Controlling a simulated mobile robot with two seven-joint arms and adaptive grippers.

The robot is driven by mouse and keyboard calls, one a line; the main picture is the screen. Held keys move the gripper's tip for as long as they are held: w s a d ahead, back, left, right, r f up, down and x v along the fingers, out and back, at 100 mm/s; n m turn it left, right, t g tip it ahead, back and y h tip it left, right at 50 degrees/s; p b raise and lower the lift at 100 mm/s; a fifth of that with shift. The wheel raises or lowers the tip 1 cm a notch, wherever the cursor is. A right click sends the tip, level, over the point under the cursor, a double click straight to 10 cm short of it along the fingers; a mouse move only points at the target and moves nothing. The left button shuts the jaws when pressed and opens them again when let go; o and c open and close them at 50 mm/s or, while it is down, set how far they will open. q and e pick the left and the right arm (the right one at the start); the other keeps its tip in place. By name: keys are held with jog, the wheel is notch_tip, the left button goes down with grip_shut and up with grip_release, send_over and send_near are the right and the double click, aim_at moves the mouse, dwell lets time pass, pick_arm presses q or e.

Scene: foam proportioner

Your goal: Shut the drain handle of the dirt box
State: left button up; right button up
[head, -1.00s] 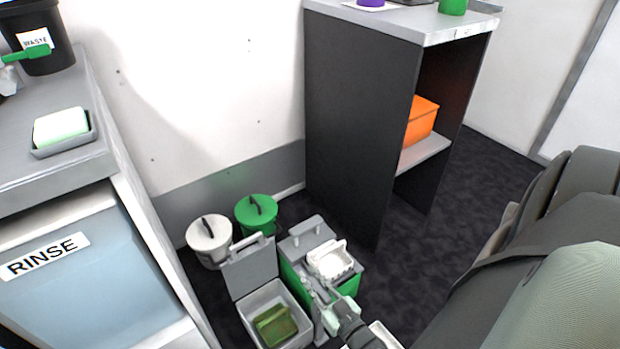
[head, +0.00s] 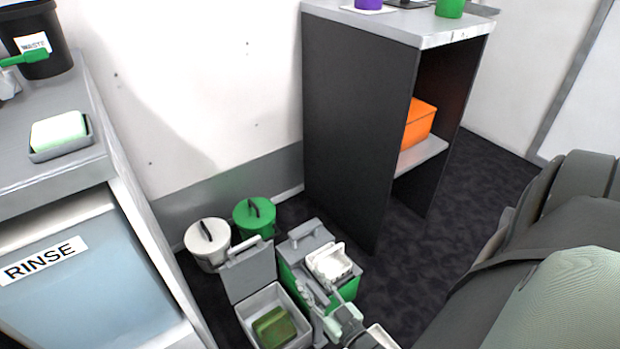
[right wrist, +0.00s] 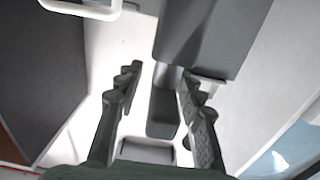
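A grey open-topped box (head: 243,306) with its lid (head: 249,268) raised stands on the floor, with a green block (head: 273,327) inside; I take it to be the dirt box. My right gripper (head: 318,301) is low at the right side of this box, its fingers pointing down and partly blending with the grey parts. In the right wrist view my right gripper (right wrist: 160,98) is open. A dark grey lever-like piece (right wrist: 162,113) shows between its fingers, nearer the right finger; it may be the drain handle. I cannot tell whether they touch. My left gripper is out of view.
A green box (head: 290,272) with a grey top and a white basket (head: 330,262) stands close on the right. White (head: 207,238) and green (head: 254,215) lidded buckets stand behind. A dark cabinet (head: 350,130) is at the back; the RINSE counter (head: 60,180) is left.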

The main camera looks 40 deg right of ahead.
aim_at(329, 304)
jog(key=s, duration=0.3)
jog(key=s+a, duration=0.1)
jog(key=s, duration=0.6)
jog(key=shift+s+a, duration=0.15)
jog(key=shift+s, duration=0.25)
